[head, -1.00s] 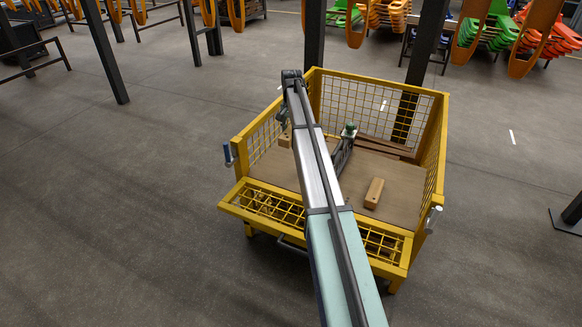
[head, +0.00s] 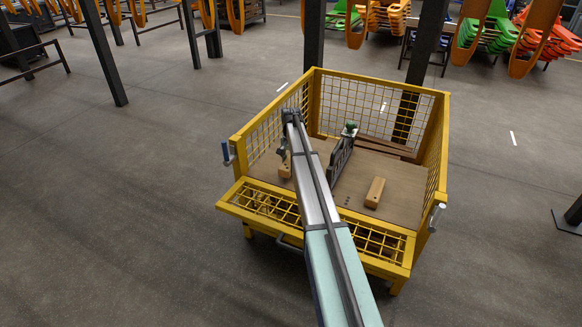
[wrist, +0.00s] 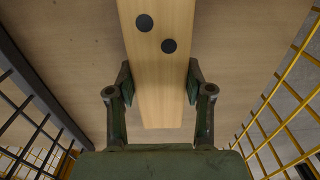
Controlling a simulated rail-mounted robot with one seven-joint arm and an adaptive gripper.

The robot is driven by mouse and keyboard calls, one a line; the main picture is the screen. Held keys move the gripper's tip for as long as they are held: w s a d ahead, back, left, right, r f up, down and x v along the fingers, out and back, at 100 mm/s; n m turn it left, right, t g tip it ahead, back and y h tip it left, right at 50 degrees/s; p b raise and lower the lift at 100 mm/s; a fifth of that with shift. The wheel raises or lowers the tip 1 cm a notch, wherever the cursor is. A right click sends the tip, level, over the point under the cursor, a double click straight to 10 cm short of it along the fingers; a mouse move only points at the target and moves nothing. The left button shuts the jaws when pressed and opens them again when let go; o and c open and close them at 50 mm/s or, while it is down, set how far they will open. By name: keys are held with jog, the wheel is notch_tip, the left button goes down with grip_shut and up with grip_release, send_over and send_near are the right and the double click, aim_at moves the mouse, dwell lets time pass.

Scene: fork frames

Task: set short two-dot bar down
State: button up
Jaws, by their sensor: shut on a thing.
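My gripper (wrist: 160,85) is shut on a pale wooden bar (wrist: 160,60), one finger on each side. Two dark round dots show on the bar's face in the wrist view; its far end runs out of the top of that picture. In the head view the bar (head: 285,169) is in the left part of the yellow mesh cage, just left of my arm, low near the wooden floor (head: 405,196). I cannot tell whether it touches the floor. My arm hides part of the area beside it.
A second wooden bar (head: 375,192) lies on the cage floor right of my arm. A dark upright divider (head: 342,157) stands mid-cage. Brown planks (head: 383,146) lie at the back. Yellow mesh walls (head: 440,150) surround the floor. Bare floor lies around the second bar.

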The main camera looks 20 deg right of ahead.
jog(key=shift+f, duration=1.05)
jog(key=shift+f, duration=0.1)
jog(key=o, duration=1.2)
notch_tip(320, 180, up, 12)
jog(key=p, duration=0.2)
jog(key=shift+p, duration=0.3)
